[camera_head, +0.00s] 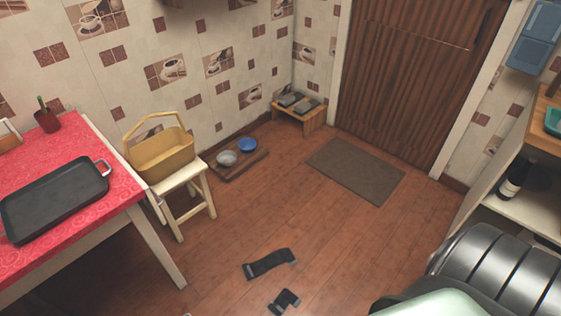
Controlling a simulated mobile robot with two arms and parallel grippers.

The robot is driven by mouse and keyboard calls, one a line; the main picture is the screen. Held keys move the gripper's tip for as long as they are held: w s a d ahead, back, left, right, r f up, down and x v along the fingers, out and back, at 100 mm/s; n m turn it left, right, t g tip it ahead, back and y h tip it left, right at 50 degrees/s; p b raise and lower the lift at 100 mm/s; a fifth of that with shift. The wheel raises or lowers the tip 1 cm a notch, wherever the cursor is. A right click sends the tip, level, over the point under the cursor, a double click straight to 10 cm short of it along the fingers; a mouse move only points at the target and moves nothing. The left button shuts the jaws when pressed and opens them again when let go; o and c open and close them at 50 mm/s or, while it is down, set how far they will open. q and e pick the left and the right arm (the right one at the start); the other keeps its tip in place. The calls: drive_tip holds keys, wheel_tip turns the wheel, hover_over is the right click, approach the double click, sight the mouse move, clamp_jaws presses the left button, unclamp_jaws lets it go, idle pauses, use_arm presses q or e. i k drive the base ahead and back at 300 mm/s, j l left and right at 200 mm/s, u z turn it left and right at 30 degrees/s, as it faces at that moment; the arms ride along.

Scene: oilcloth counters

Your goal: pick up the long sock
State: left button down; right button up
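A long dark grey sock (267,264) lies on the wooden floor at the lower middle of the head view. It is slightly bent, with a lighter grey end at its right. A shorter dark sock (284,301) lies just below it and a little to the right, apart from it. Neither of my grippers shows in this view.
A table with a red cloth (120,155) and black tray (55,200) stands at left. A stool (195,185) bears a yellow basket (163,157). A brown mat (355,170) lies before the door. Floor around the socks is clear.

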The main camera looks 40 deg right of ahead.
sight(252, 270)
drive_tip(key=z, duration=0.9)
drive_tip(key=i+l+z, duration=0.9)
drive_tip(key=i+l, duration=0.1)
drive_tip(key=i, duration=0.4)
drive_tip(key=i+l, duration=0.15)
drive_tip(key=i, duration=0.35)
drive_tip(key=i+u, duration=0.2)
drive_tip(key=u, duration=0.2)
drive_tip(key=i+j+u, duration=0.1)
drive_tip(key=i+u, duration=0.35)
drive_tip(key=u, duration=0.3)
drive_tip(key=i+l+u, duration=0.15)
drive_tip(key=u, duration=0.2)
drive_tip(key=i+u, duration=0.2)
drive_tip(key=u, duration=0.25)
drive_tip(key=i+u, duration=0.15)
drive_tip(key=u, duration=0.3)
drive_tip(key=i+l+u, duration=0.15)
drive_tip(key=u, duration=0.35)
drive_tip(key=i+l+u, duration=0.1)
drive_tip(key=u, duration=0.35)
drive_tip(key=i+l+u, duration=0.1)
drive_tip(key=l+u, duration=0.5)
drive_tip(key=u, duration=0.3)
drive_tip(key=i, duration=0.05)
